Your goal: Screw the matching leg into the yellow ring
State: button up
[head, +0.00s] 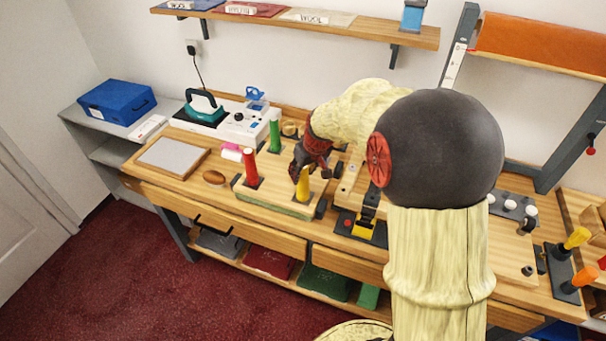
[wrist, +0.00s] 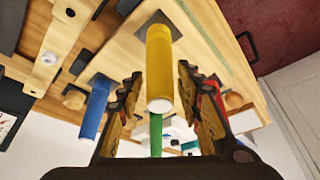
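A yellow leg (head: 303,186) stands upright on a wooden block (head: 275,203) near the bench's front edge. In the wrist view the yellow leg (wrist: 160,70) rises from a dark square plate (wrist: 158,24). My gripper (head: 308,168) is at the leg's upper part. Its two fingers lie on either side of the leg with a visible gap on each side, so it is open. A red leg (head: 250,168) and a green leg (head: 275,135) stand to the left. A blue leg (wrist: 95,108) shows in the wrist view. I cannot make out a yellow ring for certain.
A black fixture with a yellow part (head: 363,230) sits right of the block. An iron (head: 202,107) and grey pad (head: 172,156) lie left. Yellow-handled (head: 577,238) and orange-handled (head: 585,275) tools stand far right. My arm hides the bench's middle.

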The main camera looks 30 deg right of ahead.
jog(key=n+b, duration=0.1)
jog(key=n+y+b, duration=0.1)
jog(key=n+b, duration=0.2)
jog(key=b, duration=0.1)
jog(key=shift+d+f+n+y, duration=0.1)
jog(key=shift+f+n+y, duration=0.2)
jog(key=shift+y, duration=0.1)
jog(key=n, duration=0.1)
jog(key=n+y+b, duration=0.1)
jog(key=n, duration=0.1)
jog(key=shift+r+g, duration=0.3)
jog(key=shift+r, duration=0.05)
jog(key=c, duration=0.4)
